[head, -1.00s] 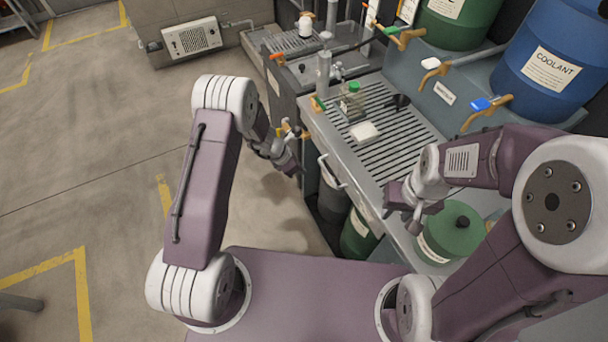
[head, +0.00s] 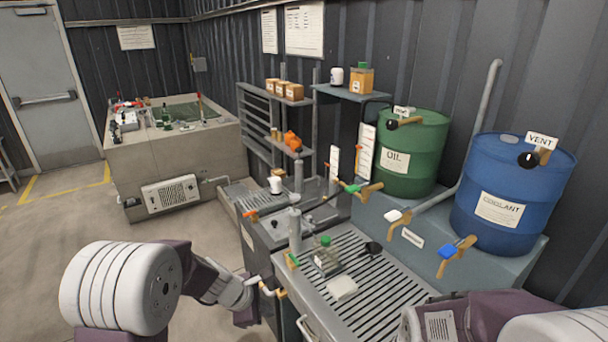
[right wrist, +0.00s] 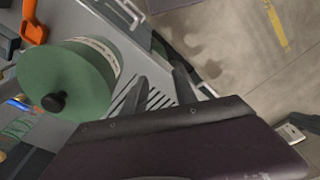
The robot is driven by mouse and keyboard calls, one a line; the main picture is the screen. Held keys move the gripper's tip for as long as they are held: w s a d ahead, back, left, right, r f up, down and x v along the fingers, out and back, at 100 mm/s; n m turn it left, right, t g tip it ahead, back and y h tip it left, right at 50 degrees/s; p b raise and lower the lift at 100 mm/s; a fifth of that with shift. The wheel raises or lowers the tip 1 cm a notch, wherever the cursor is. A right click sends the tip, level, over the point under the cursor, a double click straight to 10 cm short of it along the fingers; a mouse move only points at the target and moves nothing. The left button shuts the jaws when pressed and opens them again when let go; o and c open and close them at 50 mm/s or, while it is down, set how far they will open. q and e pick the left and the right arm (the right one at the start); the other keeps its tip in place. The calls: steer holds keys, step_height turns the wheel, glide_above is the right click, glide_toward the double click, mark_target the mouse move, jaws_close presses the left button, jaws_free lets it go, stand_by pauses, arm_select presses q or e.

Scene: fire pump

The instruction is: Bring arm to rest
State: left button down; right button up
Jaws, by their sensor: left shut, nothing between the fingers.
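My left arm comes in at the lower left of the head view. Its gripper (head: 244,312) is beside the front left edge of the drain bench (head: 400,300), shut and empty, and shows only in part. My right arm shows at the lower right of the head view, with its gripper out of that picture. In the right wrist view, the two dark fingers of my right gripper (right wrist: 160,90) stand apart with nothing between them. A purple part of my own body fills the bottom of that view.
Green oil (head: 410,165) and blue coolant (head: 515,185) drums stand behind. A green can (right wrist: 65,85) is near my right gripper. Open floor lies left.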

arm_select(q)
steer(key=s+a+m+g+y, duration=0.1)
steer(key=s+a+m+y, duration=0.1)
steer(key=s+m, duration=0.6)
steer(key=s+a+m+g+y, duration=0.2)
steer(key=s+a+m, duration=0.3)
steer(key=s+m, duration=0.4)
steer(key=shift+s+a+r+m, duration=0.15)
steer(key=shift+s+a+m, duration=0.15)
steer(key=shift+m, duration=0.8)
